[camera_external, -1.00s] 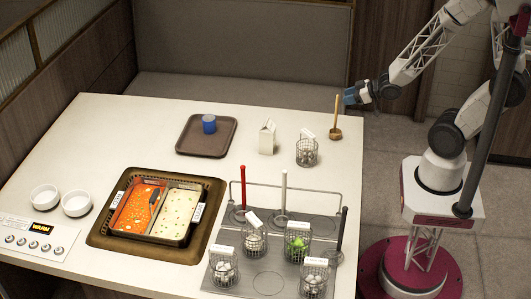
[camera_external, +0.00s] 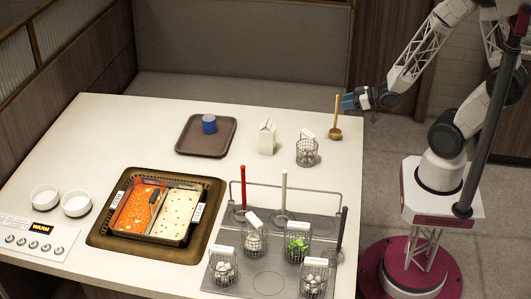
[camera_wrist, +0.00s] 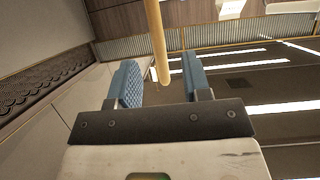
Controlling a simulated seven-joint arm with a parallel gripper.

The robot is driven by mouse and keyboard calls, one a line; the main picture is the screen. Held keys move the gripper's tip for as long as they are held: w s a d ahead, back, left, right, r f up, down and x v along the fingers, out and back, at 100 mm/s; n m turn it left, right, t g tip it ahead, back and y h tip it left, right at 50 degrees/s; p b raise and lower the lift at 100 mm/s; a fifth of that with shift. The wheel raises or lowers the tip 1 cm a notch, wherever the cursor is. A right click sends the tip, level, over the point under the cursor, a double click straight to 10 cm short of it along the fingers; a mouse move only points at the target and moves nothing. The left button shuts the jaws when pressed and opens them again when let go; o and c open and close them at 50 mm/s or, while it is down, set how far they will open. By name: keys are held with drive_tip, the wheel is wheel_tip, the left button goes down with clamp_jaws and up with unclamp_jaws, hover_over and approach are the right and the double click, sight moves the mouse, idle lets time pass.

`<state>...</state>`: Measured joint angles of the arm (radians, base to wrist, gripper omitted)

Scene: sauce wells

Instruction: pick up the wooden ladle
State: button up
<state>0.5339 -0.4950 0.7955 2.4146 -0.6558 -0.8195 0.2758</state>
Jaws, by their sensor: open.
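The wooden ladle (camera_external: 336,114) stands upright near the table's right edge, its bowl end down and its handle pointing up. My gripper (camera_external: 349,101) is at its right, at about the height of the upper handle. In the wrist view, the ladle's handle (camera_wrist: 156,42) comes in from the top, and its end shows in line with the gap between the two blue fingers of my gripper (camera_wrist: 164,80). The gripper is open, with visible room on both sides of the handle. I see no clear contact. The ladle's bowl is out of the wrist view.
A wire basket (camera_external: 307,154) and a white carton (camera_external: 267,138) stand left of the ladle. Farther left is a brown tray (camera_external: 190,147) with a blue cup (camera_external: 209,124). In front are a rack (camera_external: 325,193) with upright utensils and a two-part soup pot (camera_external: 162,236).

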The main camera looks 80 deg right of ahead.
drive_tip(key=shift+w+f, duration=0.25)
drive_tip(key=shift+w, duration=0.25)
drive_tip(key=shift+w, duration=0.1)
drive_tip(key=shift+x, duration=2.5)
clamp_jaws()
